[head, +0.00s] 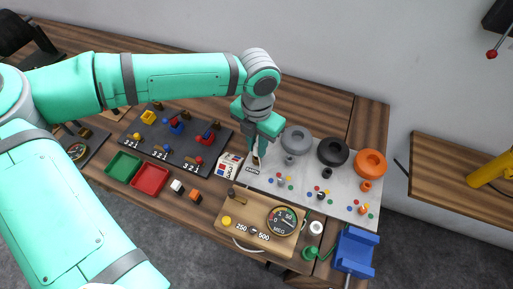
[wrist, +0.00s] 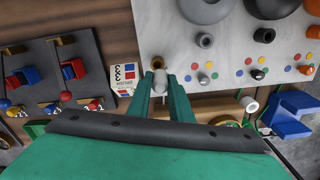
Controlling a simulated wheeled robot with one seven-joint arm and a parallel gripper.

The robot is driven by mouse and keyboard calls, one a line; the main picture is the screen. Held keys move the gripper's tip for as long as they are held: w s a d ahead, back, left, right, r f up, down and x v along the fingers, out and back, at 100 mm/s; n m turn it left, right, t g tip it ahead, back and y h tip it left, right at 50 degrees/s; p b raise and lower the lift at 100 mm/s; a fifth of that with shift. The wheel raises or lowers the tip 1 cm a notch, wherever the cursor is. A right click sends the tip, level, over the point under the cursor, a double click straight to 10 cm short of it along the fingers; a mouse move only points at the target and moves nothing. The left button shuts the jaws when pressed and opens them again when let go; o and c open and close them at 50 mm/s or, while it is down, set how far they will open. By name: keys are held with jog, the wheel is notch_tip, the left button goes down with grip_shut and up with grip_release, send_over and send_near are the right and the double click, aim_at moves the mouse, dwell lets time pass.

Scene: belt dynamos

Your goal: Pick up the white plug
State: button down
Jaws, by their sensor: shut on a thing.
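My gripper (head: 257,158) points down at the left end of the pale board (head: 335,190). In the wrist view, my gripper (wrist: 160,92) is shut on a small whitish rounded piece (wrist: 160,78), which looks like the white plug. The fingers cover its sides and lower part. A brown-rimmed round piece (wrist: 157,63) shows just beyond it, close to the fingertips. In the head view the held piece is mostly hidden by the fingers. I cannot tell whether it is clear of the board.
Grey (head: 297,139), black (head: 333,151) and orange (head: 370,163) round pieces stand on the board. A wooden meter box (head: 262,222) is in front, with green (head: 123,167) and red (head: 150,179) trays to its left. A blue vise-like block (head: 355,250) stands right.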

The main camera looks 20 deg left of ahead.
jog(key=s+d+r, duration=0.7)
jog(key=s+r, duration=0.1)
jog(key=s, duration=0.3)
jog(key=shift+s+r, duration=0.2)
jog(key=shift+r, duration=0.2)
